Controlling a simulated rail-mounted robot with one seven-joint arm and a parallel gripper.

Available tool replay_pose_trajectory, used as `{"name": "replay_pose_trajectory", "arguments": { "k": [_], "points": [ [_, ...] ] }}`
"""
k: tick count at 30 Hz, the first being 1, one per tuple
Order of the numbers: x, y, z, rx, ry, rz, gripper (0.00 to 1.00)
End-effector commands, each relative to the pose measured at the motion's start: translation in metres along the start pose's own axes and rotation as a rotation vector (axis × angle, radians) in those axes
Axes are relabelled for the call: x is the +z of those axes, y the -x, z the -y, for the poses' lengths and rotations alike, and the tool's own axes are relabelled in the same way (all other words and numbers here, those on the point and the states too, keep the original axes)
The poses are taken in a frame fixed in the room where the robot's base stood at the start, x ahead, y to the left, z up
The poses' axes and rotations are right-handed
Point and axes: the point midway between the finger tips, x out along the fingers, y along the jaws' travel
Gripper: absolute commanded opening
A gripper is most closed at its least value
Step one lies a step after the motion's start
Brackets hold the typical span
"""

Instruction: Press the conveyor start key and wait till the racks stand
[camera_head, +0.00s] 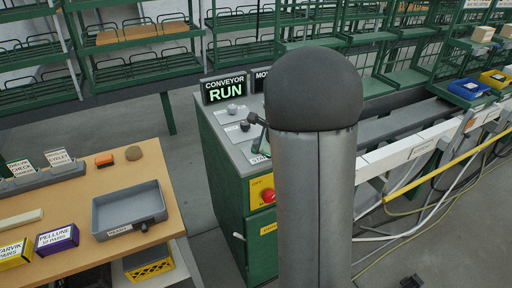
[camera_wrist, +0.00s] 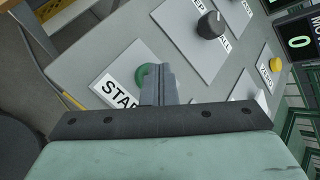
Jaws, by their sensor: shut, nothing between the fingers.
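The conveyor start key is a green round button (camera_wrist: 141,75) beside a white START label (camera_wrist: 118,88) on the grey console top. My gripper (camera_wrist: 160,72) is shut and empty, its fingertips over the key and covering part of it in the wrist view. Whether they touch or press it I cannot tell. In the head view my arm hides the key. The conveyor sign (camera_head: 225,89) shows a green RUN. Green wire racks (camera_head: 135,50) stand along the back; one picture does not show whether they move.
The green console cabinet (camera_head: 235,190) carries a red button (camera_head: 267,195) on its yellow front. A black selector knob (camera_wrist: 211,25) and a yellow button (camera_wrist: 276,64) are near my gripper. A wooden table (camera_head: 165,195) with a grey tray (camera_head: 100,221) stands left.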

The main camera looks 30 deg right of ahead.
Motion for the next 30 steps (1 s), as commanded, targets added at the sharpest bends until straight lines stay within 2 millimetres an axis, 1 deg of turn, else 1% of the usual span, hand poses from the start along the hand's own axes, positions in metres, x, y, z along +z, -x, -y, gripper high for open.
{"name": "replay_pose_trajectory", "arguments": {
  "k": [8, 17, 30],
  "points": [
    [0.001, 0.002, 0.001, 0.001, 0.000, -0.001, 0.00],
    [0.009, 0.013, 0.009, 0.001, 0.000, -0.001, 0.00],
    [0.011, 0.015, 0.011, 0.000, 0.000, 0.000, 0.00]
  ]
}}
